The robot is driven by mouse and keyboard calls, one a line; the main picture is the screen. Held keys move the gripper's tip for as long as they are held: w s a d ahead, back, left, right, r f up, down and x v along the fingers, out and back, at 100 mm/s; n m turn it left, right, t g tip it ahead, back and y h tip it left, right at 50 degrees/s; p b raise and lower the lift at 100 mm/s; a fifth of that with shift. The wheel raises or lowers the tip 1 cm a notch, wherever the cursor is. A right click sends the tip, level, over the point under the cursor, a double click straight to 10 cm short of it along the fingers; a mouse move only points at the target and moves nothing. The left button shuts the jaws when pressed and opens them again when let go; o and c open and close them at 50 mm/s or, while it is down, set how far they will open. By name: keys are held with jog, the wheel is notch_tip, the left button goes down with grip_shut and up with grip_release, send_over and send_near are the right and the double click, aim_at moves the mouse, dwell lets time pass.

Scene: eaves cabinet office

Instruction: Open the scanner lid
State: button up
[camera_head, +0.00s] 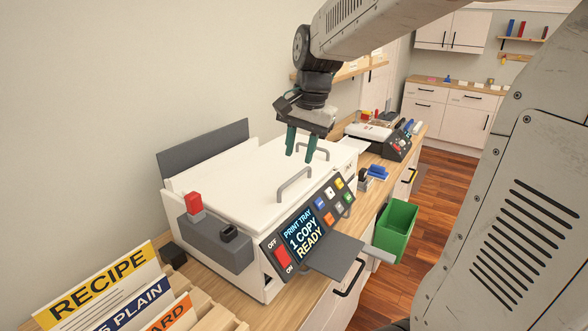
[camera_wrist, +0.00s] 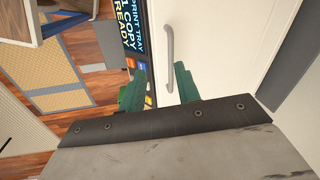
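The white scanner (camera_head: 245,190) stands on the wooden counter, with its white lid (camera_head: 235,175) lying flat and closed. A grey handle (camera_head: 294,184) rises from the lid near the control panel (camera_head: 310,222). A second grey handle (camera_head: 313,147) shows farther back. My gripper (camera_head: 300,156) has green fingers pointing down above the lid's right part, apart and empty. In the wrist view, my gripper (camera_wrist: 160,72) is open, and one grey handle (camera_wrist: 169,55) shows just beyond the fingertips, with the panel (camera_wrist: 131,35) to its left. I cannot tell whether the fingers touch anything.
A grey panel (camera_head: 204,146) stands upright behind the scanner. A grey box with a red button (camera_head: 194,203) is at its left. A grey tray (camera_head: 334,255) juts out in front. A green bin (camera_head: 396,232) hangs at the counter's front. Recipe cards (camera_head: 100,285) stand at lower left.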

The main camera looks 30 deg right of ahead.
aim_at(296, 177)
jog(key=w+f, duration=0.1)
jog(key=f, duration=0.1)
jog(key=w+d+f+m, duration=0.1)
jog(key=w+f, duration=0.1)
jog(key=f, duration=0.1)
jog(key=w+d+f+m, duration=0.1)
jog(key=f, duration=0.2)
jog(key=shift+w+d+f, duration=0.15)
jog(key=shift+w+f, duration=0.1)
jog(key=shift+w, duration=0.15)
grip_shut()
